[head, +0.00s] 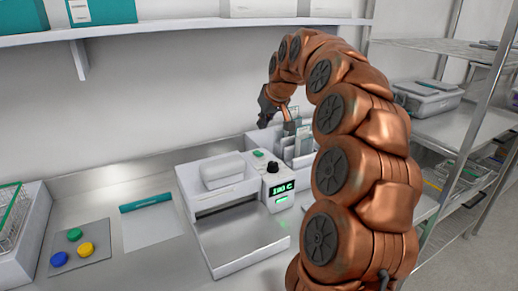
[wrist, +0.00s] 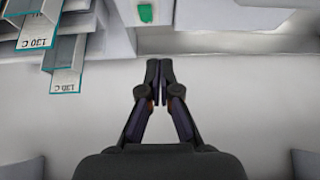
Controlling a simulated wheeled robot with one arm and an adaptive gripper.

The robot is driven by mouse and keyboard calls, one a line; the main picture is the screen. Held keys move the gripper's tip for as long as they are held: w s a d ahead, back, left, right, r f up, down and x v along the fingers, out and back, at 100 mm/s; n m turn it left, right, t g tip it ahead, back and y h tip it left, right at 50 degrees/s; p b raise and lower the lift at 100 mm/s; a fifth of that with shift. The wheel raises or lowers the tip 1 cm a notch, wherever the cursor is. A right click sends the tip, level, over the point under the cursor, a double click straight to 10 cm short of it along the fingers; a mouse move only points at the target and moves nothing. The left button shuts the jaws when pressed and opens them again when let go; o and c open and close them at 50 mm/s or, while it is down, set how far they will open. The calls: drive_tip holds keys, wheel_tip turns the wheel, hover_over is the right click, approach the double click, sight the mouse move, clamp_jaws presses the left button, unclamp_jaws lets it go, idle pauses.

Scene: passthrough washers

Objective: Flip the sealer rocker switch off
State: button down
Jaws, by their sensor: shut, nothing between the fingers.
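The sealer (head: 222,176) is a white machine on the steel counter, with a lit green display (head: 282,188) reading what looks like 180 C. A small green rocker switch (head: 258,153) sits on top of its control box; I cannot tell which way it is tilted. In the head view my gripper (head: 264,122) hangs behind the control box, near the wall.
A black knob (head: 272,166) stands beside the switch. A rack of labelled pouches (head: 298,143) is right of the gripper; pouches marked 130 C (wrist: 66,70) show in the wrist view. A pouch (head: 148,222) and coloured discs (head: 74,234) lie left. A shelf (head: 180,30) hangs above.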

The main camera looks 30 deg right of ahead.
drive_tip(key=shift+w+d+r, duration=0.1)
drive_tip(key=shift+w+d, duration=0.05)
drive_tip(key=shift+d, duration=0.55)
drive_tip(key=p, duration=0.4)
hover_over(256, 154)
drive_tip(key=s, duration=0.1)
drive_tip(key=f, duration=0.9)
drive_tip(key=shift+s+f, duration=0.1)
drive_tip(key=shift+s, duration=0.1)
drive_tip(key=shift+s+f+p, duration=0.15)
drive_tip(key=shift+f+p, duration=0.05)
drive_tip(key=shift+f, duration=0.6)
drive_tip(key=shift+s+f+p, duration=0.15)
drive_tip(key=shift+f, duration=0.6)
drive_tip(key=shift+f, duration=0.1)
